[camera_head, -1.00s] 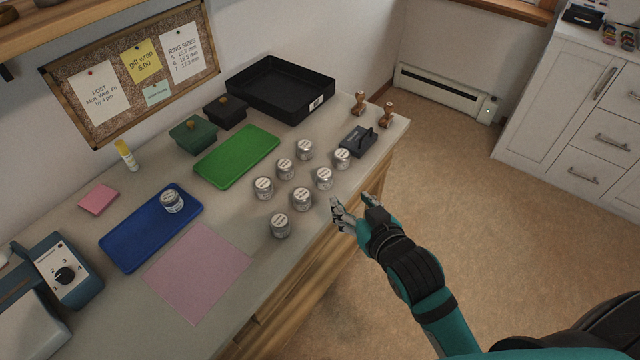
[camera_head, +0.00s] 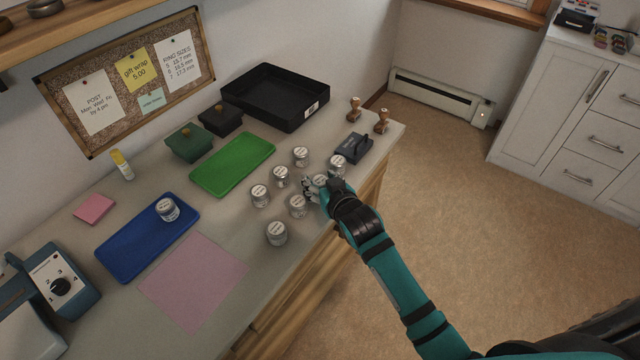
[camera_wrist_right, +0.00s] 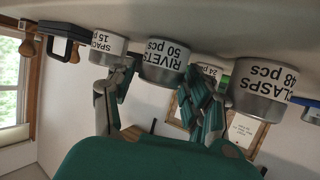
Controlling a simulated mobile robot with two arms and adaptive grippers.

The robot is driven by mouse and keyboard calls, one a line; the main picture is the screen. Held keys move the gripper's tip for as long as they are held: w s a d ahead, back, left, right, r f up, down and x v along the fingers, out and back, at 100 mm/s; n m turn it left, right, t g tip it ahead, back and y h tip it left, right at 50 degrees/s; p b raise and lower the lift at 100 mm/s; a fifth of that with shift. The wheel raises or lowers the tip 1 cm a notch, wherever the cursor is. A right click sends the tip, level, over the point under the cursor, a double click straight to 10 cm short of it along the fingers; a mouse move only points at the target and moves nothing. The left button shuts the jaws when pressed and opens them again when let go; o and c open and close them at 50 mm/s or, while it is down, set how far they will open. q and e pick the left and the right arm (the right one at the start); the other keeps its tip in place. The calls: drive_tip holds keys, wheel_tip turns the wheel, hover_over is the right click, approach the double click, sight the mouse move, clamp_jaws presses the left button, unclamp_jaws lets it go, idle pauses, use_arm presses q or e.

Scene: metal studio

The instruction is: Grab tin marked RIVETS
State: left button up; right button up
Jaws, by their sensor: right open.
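The tin marked RIVETS (camera_wrist_right: 165,62) shows in the right wrist view, upside down, between the two fingers of my right gripper (camera_wrist_right: 153,85). The gripper is open, with one finger on each side of the tin. In the head view the gripper (camera_head: 316,190) is at the front of the tin group, and the tin there (camera_head: 320,180) is partly hidden by it. A tin marked CLASPS (camera_wrist_right: 262,90) is to the right in the wrist view; one whose label starts SPAC (camera_wrist_right: 103,45) is to the left. My left gripper is not in view.
Several similar tins surround the gripper closely, such as one in front (camera_head: 276,233). A blue tray (camera_head: 135,248) with one tin, a green tray (camera_head: 232,165) and a black bin (camera_head: 270,100) are on the bench.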

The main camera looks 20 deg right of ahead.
drive_tip(key=shift+w+f, duration=0.1)
drive_tip(key=shift+w, duration=0.15)
drive_tip(key=shift+s, duration=0.1)
drive_tip(key=c, duration=1)
drive_tip(key=shift+o, duration=0.2)
